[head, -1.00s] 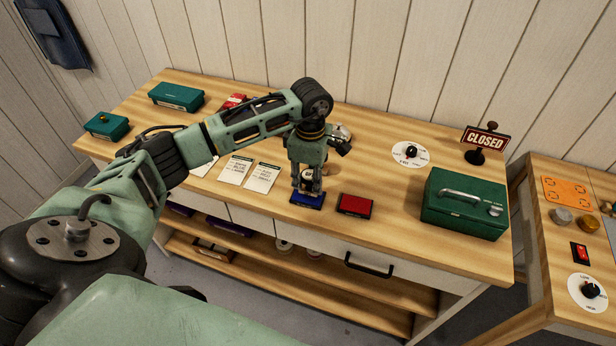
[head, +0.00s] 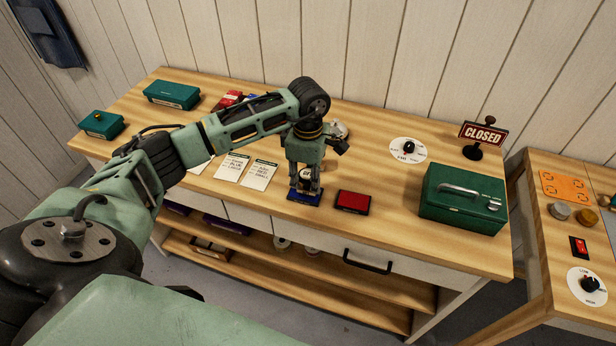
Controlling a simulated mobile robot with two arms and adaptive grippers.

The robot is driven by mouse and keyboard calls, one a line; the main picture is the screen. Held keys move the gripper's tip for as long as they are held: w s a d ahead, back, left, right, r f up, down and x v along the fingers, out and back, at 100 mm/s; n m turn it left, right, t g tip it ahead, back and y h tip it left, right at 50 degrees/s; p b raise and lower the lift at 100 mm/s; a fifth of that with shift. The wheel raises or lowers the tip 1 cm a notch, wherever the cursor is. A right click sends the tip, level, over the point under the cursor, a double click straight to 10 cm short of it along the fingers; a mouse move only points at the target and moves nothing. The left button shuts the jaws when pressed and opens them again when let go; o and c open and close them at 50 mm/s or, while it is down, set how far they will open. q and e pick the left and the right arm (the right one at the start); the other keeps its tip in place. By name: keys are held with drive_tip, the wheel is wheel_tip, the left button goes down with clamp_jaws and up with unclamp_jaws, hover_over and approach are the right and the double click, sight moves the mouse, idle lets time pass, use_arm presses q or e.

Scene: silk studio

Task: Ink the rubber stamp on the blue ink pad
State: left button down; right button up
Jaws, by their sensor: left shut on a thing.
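The blue ink pad (head: 303,199) lies on the wooden table near its front edge. My left gripper (head: 304,188) points down over the pad and is shut on the rubber stamp (head: 305,177), which is mostly hidden between the fingers. The stamp is at or just above the pad; I cannot tell whether its face touches the ink. My right gripper is not in the head view.
A red ink pad (head: 353,202) lies just right of the blue one. Printed cards (head: 259,174) lie to the left. A green cash box (head: 462,198), a dial (head: 408,149) and a CLOSED sign (head: 483,135) stand to the right. Green boxes (head: 173,94) stand at the back left.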

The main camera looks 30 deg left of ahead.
use_arm(q)
drive_tip(key=shift+f+b, duration=0.4)
drive_tip(key=shift+f, duration=0.05)
idle(0.6)
drive_tip(key=shift+r, duration=0.1)
drive_tip(key=shift+r+p, duration=1.8)
drive_tip(key=shift+r, duration=1.7)
